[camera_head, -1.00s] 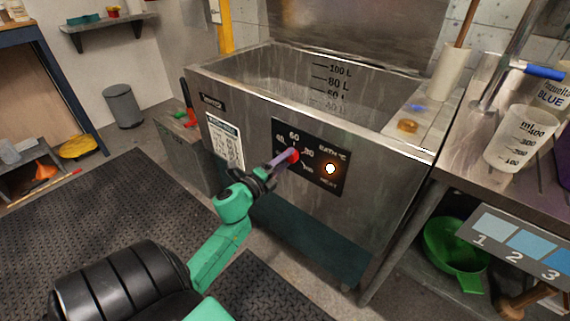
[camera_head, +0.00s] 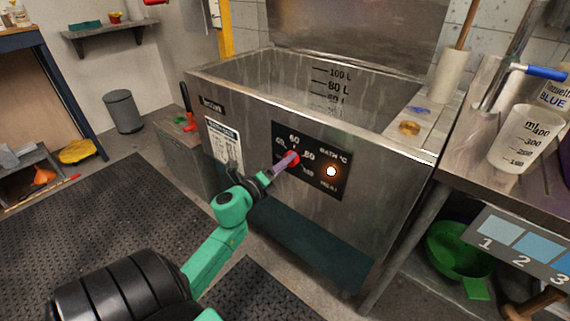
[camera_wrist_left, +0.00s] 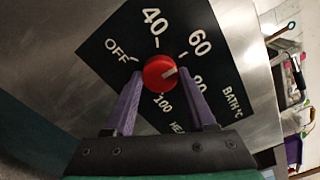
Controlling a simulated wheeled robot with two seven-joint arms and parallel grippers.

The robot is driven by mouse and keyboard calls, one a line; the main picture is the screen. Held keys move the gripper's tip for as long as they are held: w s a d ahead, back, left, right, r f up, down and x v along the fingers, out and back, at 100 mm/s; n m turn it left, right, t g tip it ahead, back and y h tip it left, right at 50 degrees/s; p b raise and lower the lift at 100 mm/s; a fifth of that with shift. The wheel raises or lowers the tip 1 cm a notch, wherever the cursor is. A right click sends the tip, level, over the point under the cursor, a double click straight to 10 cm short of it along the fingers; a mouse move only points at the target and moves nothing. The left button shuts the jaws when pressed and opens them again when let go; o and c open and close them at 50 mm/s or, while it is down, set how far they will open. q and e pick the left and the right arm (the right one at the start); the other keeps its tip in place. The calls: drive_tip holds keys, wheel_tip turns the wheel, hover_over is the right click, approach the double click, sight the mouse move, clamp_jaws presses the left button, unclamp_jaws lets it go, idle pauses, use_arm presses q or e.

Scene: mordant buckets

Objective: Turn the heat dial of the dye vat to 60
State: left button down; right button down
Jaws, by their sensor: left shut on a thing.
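The dye vat (camera_head: 345,205) is a grey steel tank with a black dial panel (camera_head: 335,150). Its red heat dial (camera_head: 293,157) also shows in the left wrist view (camera_wrist_left: 157,72), with labels OFF, 40, 60, 80 and 100 around it. The white pointer mark faces roughly between 60 and 80; the exact reading is hard to tell. My left gripper (camera_head: 283,165), with purple fingers, is shut on the dial, one finger on each side. The fingers partly cover the 80 and 100 side in the wrist view. My right gripper is not in view.
An orange heat lamp (camera_head: 331,171) glows right of the dial. A steel bench with a measuring beaker (camera_head: 515,140) stands at the right, a green basin (camera_head: 460,255) below it. A grey bin (camera_head: 123,110) stands back left. The dark floor mat (camera_head: 90,210) is clear.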

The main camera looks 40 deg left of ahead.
use_arm(q)
drive_tip(key=shift+c, duration=1.2)
unclamp_jaws()
drive_tip(key=s, duration=1.4)
drive_tip(key=shift+s+d+b, duration=0.2)
drive_tip(key=shift+s+b, duration=0.1)
drive_tip(key=shift+b, duration=0.1)
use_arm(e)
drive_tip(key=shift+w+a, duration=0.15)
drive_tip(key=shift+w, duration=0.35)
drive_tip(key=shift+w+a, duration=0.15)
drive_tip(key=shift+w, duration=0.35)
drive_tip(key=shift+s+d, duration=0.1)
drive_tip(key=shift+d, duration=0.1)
